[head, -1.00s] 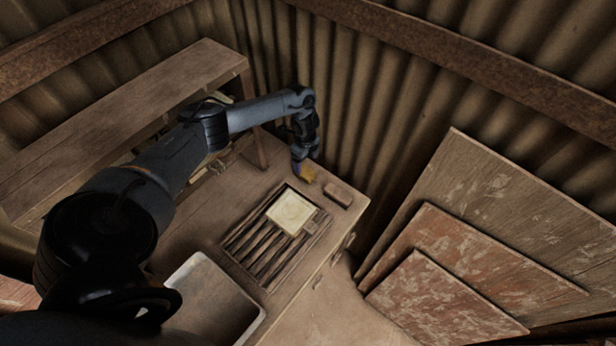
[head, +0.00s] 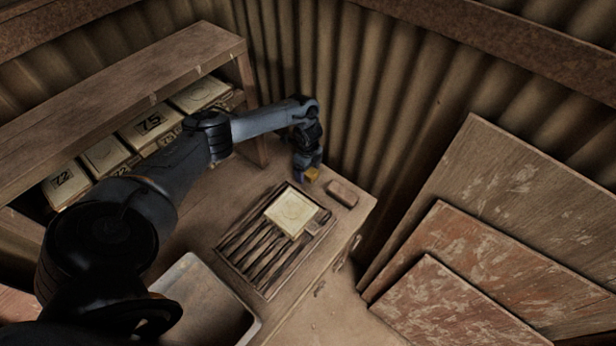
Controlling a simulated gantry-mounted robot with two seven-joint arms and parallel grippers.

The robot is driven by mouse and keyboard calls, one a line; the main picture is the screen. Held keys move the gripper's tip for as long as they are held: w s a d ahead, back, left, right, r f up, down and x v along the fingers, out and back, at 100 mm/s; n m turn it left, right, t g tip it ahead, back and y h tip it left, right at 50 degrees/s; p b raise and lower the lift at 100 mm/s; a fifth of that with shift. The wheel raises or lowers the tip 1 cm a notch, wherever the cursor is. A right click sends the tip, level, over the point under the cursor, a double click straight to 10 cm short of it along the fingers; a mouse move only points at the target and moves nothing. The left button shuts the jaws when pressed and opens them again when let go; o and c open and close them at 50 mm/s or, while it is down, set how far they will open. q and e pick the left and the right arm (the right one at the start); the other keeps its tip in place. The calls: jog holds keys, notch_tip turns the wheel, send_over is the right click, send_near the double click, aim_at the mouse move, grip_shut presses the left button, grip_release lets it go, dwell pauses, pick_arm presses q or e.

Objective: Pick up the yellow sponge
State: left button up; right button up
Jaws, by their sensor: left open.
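The yellow sponge (head: 312,174) is a small yellow block on the wooden bench top near its back right corner. My left gripper (head: 309,170) comes down from above and is right at the sponge, partly hiding it. The jaws are open; the fingertips are small and dark here, and I cannot tell whether they touch the sponge. My right gripper is not in view.
A brown block (head: 343,193) lies just right of the sponge. A pale tile (head: 290,212) rests on a slatted rack (head: 255,250) in front. A sink-like basin (head: 205,305) is at lower left. A shelf (head: 120,95) with numbered tiles stands left; boards (head: 500,200) lean at right.

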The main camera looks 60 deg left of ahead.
aim_at(311, 171)
pick_arm(q)
jog(key=shift+f, duration=0.1)
jog(key=c, duration=1)
jog(key=shift+c, duration=0.2)
jog(key=shift+r+p, duration=0.65)
jog(key=shift+p, duration=0.05)
jog(key=r+p, duration=0.2)
jog(key=p, duration=0.1)
jog(key=d+r+p, duration=0.1)
jog(key=r, duration=0.1)
jog(key=shift+w, duration=0.3)
jog(key=w+d+r+p, duration=0.1)
jog(key=d+p, duration=0.1)
jog(key=w+d+r+p, duration=0.1)
jog(key=w+d+r, duration=0.1)
jog(key=d, duration=0.1)
jog(key=w+d+r+p, duration=0.1)
jog(key=d+r+p, duration=0.1)
jog(key=d, duration=0.1)
jog(key=shift+w+d+r+p, duration=0.15)
jog(key=shift+w+p, duration=0.15)
jog(key=shift+w, duration=0.1)
jog(key=shift+w+d+r, duration=0.2)
jog(key=shift+w+d, duration=0.05)
jog(key=shift+d, duration=0.15)
